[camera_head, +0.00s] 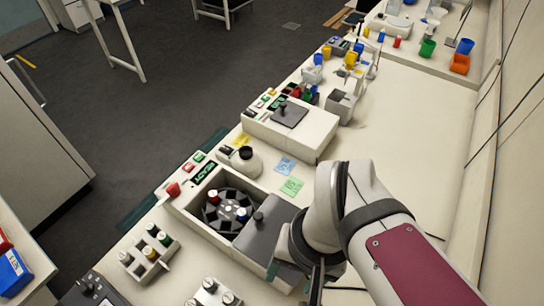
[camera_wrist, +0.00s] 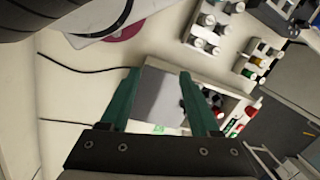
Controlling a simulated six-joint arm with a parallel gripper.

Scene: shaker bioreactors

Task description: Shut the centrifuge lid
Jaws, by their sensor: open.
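The centrifuge (camera_head: 190,215) is a white box with a green display reading READY. Its top is open at the left, showing a dark round rotor (camera_head: 228,200) holding several capped tubes. My gripper (camera_head: 298,278) is at the lid's near right side, partly hidden by my wrist. In the wrist view my gripper (camera_wrist: 160,72) is open with green fingers, and the lid (camera_wrist: 158,98) appears between them. I cannot tell whether they touch it.
A tube rack (camera_head: 148,256) stands in front of the centrifuge. Another white device with a dark plate (camera_head: 290,114) stands further back. The bench at the right is clear.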

